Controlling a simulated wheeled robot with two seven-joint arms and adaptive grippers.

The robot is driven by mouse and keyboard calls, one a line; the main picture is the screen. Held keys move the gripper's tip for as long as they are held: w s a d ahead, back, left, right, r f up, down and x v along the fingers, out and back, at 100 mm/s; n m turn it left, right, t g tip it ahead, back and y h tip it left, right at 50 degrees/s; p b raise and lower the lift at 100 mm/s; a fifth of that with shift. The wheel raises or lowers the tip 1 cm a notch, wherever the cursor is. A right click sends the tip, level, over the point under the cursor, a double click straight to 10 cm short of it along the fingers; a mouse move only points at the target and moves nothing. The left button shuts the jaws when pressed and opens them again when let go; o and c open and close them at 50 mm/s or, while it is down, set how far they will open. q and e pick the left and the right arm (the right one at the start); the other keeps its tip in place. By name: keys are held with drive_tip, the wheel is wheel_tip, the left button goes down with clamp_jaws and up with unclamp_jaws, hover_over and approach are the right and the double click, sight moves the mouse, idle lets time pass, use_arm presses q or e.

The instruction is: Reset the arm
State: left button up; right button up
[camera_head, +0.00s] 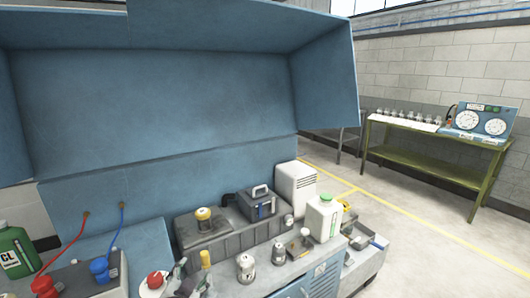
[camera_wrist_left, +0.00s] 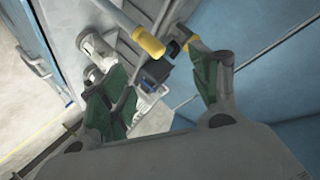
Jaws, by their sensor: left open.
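My left gripper (camera_head: 191,275) is low in the head view, at the front of the blue bench. In the left wrist view its two green-padded fingers (camera_wrist_left: 160,80) stand well apart, with nothing clearly held between them. A grey rod with a yellow end (camera_wrist_left: 148,44) lies beyond the fingertips there; I cannot tell its exact distance. A yellow-topped piece (camera_head: 205,258) shows right beside the gripper in the head view. My right gripper is in neither view.
A grey unit with a yellow knob (camera_head: 203,214), a dark blue box (camera_head: 258,203), a white-green jug (camera_head: 322,219) and small metal jars (camera_head: 246,266) crowd the bench. A green CL bottle (camera_head: 14,253) stands at left. The blue hood (camera_head: 180,80) rises behind. Open floor lies right.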

use_arm(q)
drive_tip(key=s+a+f+n+g+h, duration=0.1)
drive_tip(key=s+f+n+g, duration=0.1)
drive_tip(key=s+f+g, duration=0.6)
drive_tip(key=s+f+n+g, duration=0.25)
drive_tip(key=s+f, duration=0.45)
drive_tip(key=s, duration=0.5)
wheel_tip(320, 180, down, 32)
drive_tip(key=s+a, duration=0.2)
drive_tip(key=s+a+f+g, duration=0.1)
drive_tip(key=s+a+f, duration=0.2)
drive_tip(key=s+f, duration=0.7)
drive_tip(key=s+a+f, duration=0.3)
drive_tip(key=s+f, duration=0.6)
drive_tip(key=s, duration=0.2)
drive_tip(key=shift+s+a+f+g+y, duration=0.15)
drive_tip(key=shift+s+f+g+y, duration=0.15)
drive_tip(key=shift+f+g, duration=0.1)
drive_tip(key=shift+m, duration=0.25)
